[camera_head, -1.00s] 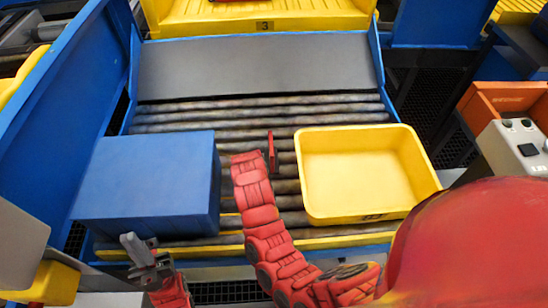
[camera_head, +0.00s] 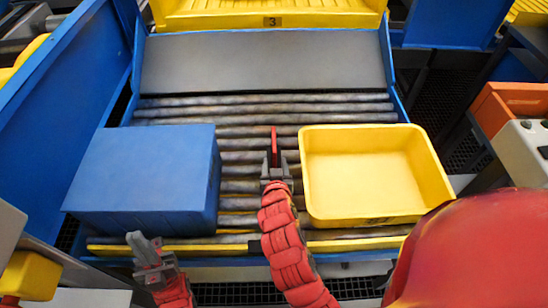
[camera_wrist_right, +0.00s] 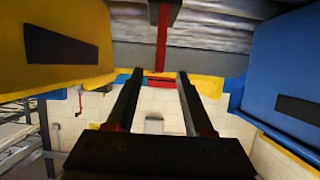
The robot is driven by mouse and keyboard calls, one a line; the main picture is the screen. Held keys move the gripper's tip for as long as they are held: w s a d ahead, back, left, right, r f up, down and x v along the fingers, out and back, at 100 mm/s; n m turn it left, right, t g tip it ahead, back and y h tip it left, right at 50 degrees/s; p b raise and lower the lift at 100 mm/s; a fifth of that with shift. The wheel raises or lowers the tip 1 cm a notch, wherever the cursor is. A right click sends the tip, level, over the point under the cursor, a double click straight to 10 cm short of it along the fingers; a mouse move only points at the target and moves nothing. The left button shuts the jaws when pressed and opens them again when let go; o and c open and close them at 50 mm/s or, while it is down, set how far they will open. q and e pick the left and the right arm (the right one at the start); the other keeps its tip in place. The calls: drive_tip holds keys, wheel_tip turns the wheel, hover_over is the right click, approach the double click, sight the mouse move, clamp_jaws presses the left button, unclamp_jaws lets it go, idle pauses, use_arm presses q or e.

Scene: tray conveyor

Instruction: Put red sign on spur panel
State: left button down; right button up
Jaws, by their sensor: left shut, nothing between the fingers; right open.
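The red sign (camera_head: 274,147) is a thin upright red strip over the rollers, between the blue box and the yellow tray. In the right wrist view the red sign (camera_wrist_right: 162,40) shows just beyond the fingertips, roughly in line with the gap between them. My right gripper (camera_head: 277,172) is open at the near side of the sign; I cannot tell whether it touches it. The open fingers also show in the right wrist view (camera_wrist_right: 158,75). My left gripper (camera_head: 146,247) is shut and empty at the lower left. I cannot tell which surface is the spur panel.
A blue box (camera_head: 148,170) stands close on the left and a yellow tray (camera_head: 428,165) on the right. A grey plate (camera_head: 263,64) lies behind the rollers (camera_head: 230,121). A blue wall (camera_head: 60,120) rises at left. An orange bin (camera_head: 490,112) stands at far right.

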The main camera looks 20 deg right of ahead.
sight(275, 155)
drive_tip(key=x, duration=0.4)
drive_tip(key=shift+w+d+p, duration=0.1)
drive_tip(key=shift+w+p, duration=0.25)
drive_tip(key=shift+w, duration=0.05)
drive_tip(key=shift+w+d+f, duration=0.2)
drive_tip(key=shift+w+f, duration=0.05)
drive_tip(key=shift+w, duration=0.2)
drive_tip(key=shift+r+p+x, duration=0.1)
drive_tip(key=shift+p+x, duration=0.3)
drive_tip(key=shift+x, duration=0.8)
drive_tip(key=shift+r+p+x, duration=0.15)
drive_tip(key=shift+p+x, duration=0.2)
drive_tip(key=shift+x, duration=0.8)
drive_tip(key=shift+w+f, duration=0.15)
drive_tip(key=shift+w, duration=0.15)
clamp_jaws()
